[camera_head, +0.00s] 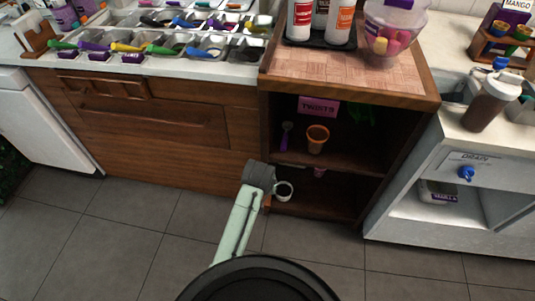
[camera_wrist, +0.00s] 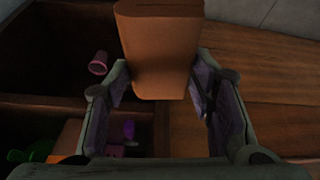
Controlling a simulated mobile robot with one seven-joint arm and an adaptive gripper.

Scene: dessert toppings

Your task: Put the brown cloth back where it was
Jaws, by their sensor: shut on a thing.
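In the wrist view, my gripper (camera_wrist: 160,88) is shut on the brown cloth (camera_wrist: 158,50), which looks like a smooth, folded block. Its far end tilts up between the two fingers. In the head view, my gripper (camera_head: 260,177) is at the left front edge of the open wooden shelf unit (camera_head: 348,90), near the lower compartment.
The upper compartment holds an orange cup (camera_head: 317,139), a purple spoon (camera_head: 286,136) and a pink sign (camera_head: 318,106). A pink cup (camera_wrist: 99,63) shows in the wrist view. The floor (camera_head: 110,225) is clear.

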